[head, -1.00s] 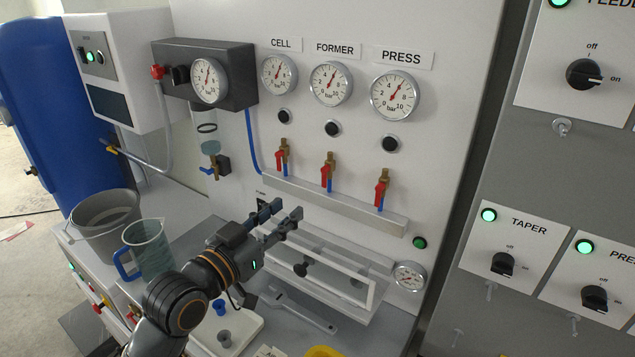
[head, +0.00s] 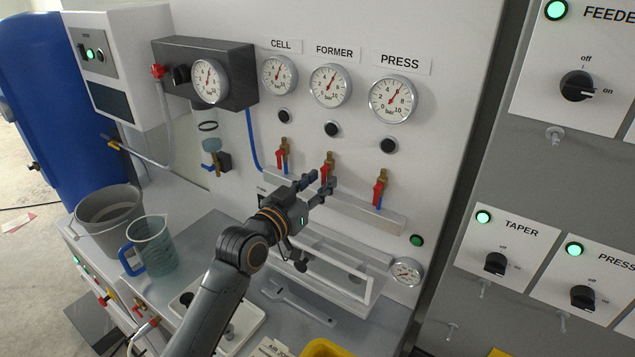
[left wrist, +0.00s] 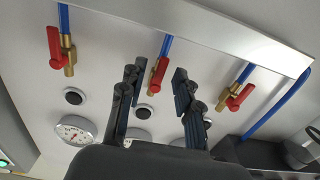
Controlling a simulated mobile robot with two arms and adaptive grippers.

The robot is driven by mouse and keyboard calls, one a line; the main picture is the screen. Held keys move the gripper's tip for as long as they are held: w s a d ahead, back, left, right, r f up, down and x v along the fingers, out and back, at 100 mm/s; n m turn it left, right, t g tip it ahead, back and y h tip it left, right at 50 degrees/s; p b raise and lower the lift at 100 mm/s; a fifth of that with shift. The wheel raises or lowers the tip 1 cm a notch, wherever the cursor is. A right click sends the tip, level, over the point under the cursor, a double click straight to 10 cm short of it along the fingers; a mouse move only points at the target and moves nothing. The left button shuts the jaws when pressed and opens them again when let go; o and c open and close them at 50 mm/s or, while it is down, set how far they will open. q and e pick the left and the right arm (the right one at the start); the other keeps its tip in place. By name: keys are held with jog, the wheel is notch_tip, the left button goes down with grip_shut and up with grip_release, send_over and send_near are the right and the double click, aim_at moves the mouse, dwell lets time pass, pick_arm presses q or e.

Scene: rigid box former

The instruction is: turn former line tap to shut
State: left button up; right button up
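The former line tap (head: 328,160) is the middle of three brass taps with red levers, below the FORMER gauge. Its red lever points down, along the blue line under it. My left gripper (head: 319,181) is open and empty, with its fingertips just below and in front of this tap, partly covering its lower end. In the left wrist view the former tap (left wrist: 158,73) shows between the two spread fingers of my left gripper (left wrist: 157,80). I cannot tell whether either finger touches the lever. My right gripper is not in view.
The cell tap (head: 282,155) and press tap (head: 379,188) stand close on either side. A metal ledge (head: 385,215) runs beneath the taps. The FORMER gauge (head: 331,86) and a black knob (head: 331,129) are above. A clear-fronted tray (head: 365,290) sits below.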

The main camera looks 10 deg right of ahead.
pick_arm(q)
jog(key=shift+c, duration=0.2)
grip_shut()
jog(key=m, duration=0.6)
jog(key=w+a+r+m, duration=0.1)
jog(key=m, duration=0.5)
jog(key=r+m, duration=0.1)
jog(key=m, duration=0.5)
jog(key=shift+w+a+r, duration=0.1)
jog(key=shift+w+a, duration=0.15)
dwell(0.3)
